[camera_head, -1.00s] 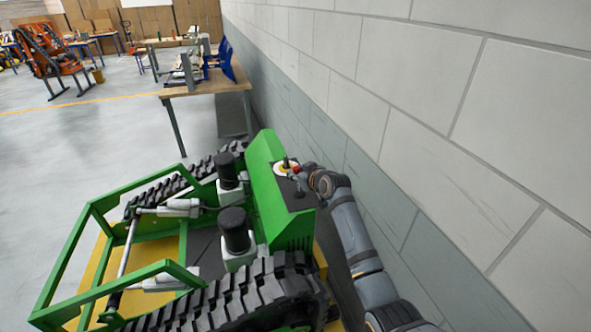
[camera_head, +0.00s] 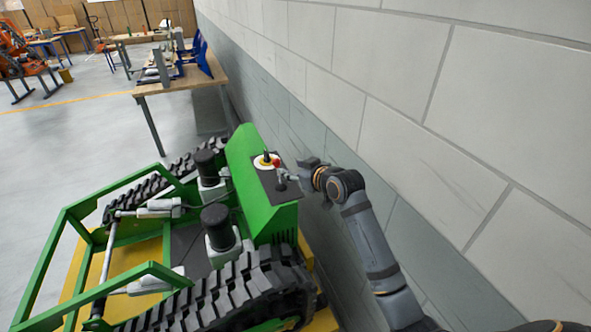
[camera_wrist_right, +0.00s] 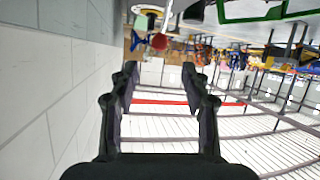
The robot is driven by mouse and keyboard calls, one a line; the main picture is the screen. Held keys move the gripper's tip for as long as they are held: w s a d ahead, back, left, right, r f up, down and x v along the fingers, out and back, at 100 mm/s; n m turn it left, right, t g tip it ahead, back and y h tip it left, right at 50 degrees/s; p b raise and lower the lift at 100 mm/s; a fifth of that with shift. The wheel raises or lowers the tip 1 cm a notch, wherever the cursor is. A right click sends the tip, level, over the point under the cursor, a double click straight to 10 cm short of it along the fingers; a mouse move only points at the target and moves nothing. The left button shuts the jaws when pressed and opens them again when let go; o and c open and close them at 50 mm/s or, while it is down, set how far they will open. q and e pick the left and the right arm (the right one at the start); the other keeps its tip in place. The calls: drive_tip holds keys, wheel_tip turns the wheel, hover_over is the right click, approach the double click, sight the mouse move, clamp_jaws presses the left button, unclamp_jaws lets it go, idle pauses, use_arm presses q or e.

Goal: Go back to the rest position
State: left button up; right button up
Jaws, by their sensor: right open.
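The green tracked carrier (camera_head: 243,165) stands beside the wall, with a dark control panel (camera_head: 285,194) on its top. A red knob (camera_head: 276,162) and a short black stick (camera_head: 266,155) on a yellow and white disc show there. My right gripper (camera_head: 292,178) is at the panel's right edge, small and partly hard to make out. In the right wrist view its two dark fingers stand apart with nothing between them (camera_wrist_right: 160,80). The red knob (camera_wrist_right: 158,41) shows beyond the fingertips, apart from them. My left gripper is not in view.
A block wall (camera_head: 400,100) runs close along the right of my right arm. The carrier's black tracks (camera_head: 230,295) and green frame (camera_head: 60,235) fill the lower left. A wooden table (camera_head: 180,85) stands behind the carrier. Open floor (camera_head: 70,150) lies to the left.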

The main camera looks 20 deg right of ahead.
drive_tip(key=shift+s+r, duration=0.15)
drive_tip(key=shift+s, duration=0.15)
